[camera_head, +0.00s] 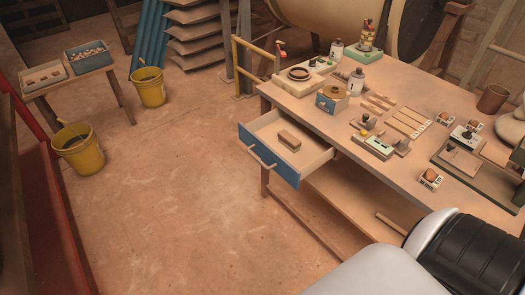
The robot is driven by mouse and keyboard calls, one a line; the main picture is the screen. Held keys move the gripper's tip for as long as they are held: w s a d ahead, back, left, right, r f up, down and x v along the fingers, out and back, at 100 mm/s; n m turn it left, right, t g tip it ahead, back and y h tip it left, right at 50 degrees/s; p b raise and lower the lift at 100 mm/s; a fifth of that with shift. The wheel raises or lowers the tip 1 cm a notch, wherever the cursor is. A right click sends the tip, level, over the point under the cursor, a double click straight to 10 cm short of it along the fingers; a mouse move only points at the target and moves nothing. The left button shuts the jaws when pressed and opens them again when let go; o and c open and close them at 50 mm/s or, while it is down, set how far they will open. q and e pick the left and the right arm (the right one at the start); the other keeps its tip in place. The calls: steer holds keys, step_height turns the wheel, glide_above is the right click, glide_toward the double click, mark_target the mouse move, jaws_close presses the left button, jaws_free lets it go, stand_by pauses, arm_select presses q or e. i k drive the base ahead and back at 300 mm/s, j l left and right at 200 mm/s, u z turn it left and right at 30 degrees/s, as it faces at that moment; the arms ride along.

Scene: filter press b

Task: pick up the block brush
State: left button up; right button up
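A small brown block (290,140), which looks like the block brush, lies in the open drawer (262,143) of the workbench. It rests on the drawer floor toward the right part, with clear space around it. Its bristles cannot be made out. The drawer has a blue front with a pale bar handle and is pulled out toward the left. A white and black part of my own body shows at the lower right. Neither of my grippers is in view.
The workbench (285,97) carries bottles, boxes, wooden strips and small devices. A lower shelf (345,195) lies beneath it. Yellow buckets (78,150) and a small table (68,82) with two trays stand at the left. The floor before the drawer is clear.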

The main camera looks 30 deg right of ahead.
mark_target(289, 141)
steer(key=z, duration=2.8)
steer(key=u, duration=1.5)
steer(key=i+j+u, duration=0.1)
steer(key=i+j, duration=0.15)
steer(key=i+j+u, duration=0.1)
steer(key=i, duration=0.35)
steer(key=j, duration=0.1)
